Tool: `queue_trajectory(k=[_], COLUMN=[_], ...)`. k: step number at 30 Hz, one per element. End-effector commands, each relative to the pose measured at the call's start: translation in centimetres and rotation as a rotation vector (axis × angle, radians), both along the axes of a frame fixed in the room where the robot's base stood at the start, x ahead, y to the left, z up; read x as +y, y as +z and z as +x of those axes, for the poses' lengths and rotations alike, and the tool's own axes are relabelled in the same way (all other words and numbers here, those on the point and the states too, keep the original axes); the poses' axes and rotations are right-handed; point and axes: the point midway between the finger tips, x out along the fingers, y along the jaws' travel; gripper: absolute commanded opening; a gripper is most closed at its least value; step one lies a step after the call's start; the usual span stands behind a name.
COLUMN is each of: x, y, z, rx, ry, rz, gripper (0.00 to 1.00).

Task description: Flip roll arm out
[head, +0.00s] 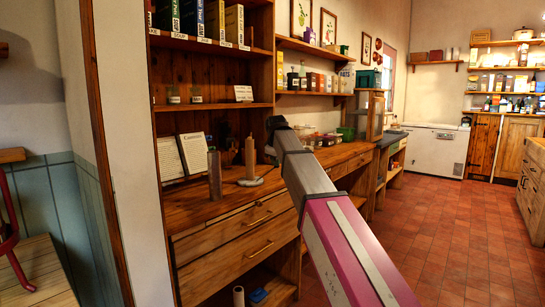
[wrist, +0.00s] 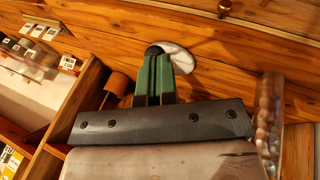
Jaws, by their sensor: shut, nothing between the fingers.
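No part is clearly recognisable as the roll arm. In the head view a wooden upright (head: 250,158) stands on a round pale base (head: 250,182) on the wooden counter, and a grey cylinder (head: 214,175) stands to its left. My gripper (head: 271,152) is just right of the upright; whether they touch is unclear. In the wrist view my gripper's green fingers (wrist: 154,72) are together and empty, their tips at the edge of a pale round disc (wrist: 183,60). A short brown cylinder (wrist: 117,84) lies left of them, and a mottled cylinder (wrist: 268,110) at right.
Shelves with books (head: 214,20) rise above the counter (head: 210,210). Two cards (head: 194,154) lean at its back. Containers (head: 318,138) stand farther along it. Drawers with a handle (head: 259,250) are below. The tiled floor (head: 455,220) at right is clear.

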Motion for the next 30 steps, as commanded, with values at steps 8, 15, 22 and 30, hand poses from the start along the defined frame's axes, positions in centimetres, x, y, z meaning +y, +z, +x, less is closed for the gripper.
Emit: queue_trajectory(k=[8,15,22,30], x=[0.0,0.0,0.0,0.3], y=[-0.1,0.3,1.2,2.0], z=[0.0,0.0,0.0,0.2], rx=[0.000,-0.001,-0.001,-0.001], ry=[0.000,0.000,0.000,0.000], rz=[0.001,0.000,0.000,0.000], gripper=[0.00,0.00,0.00,0.00])
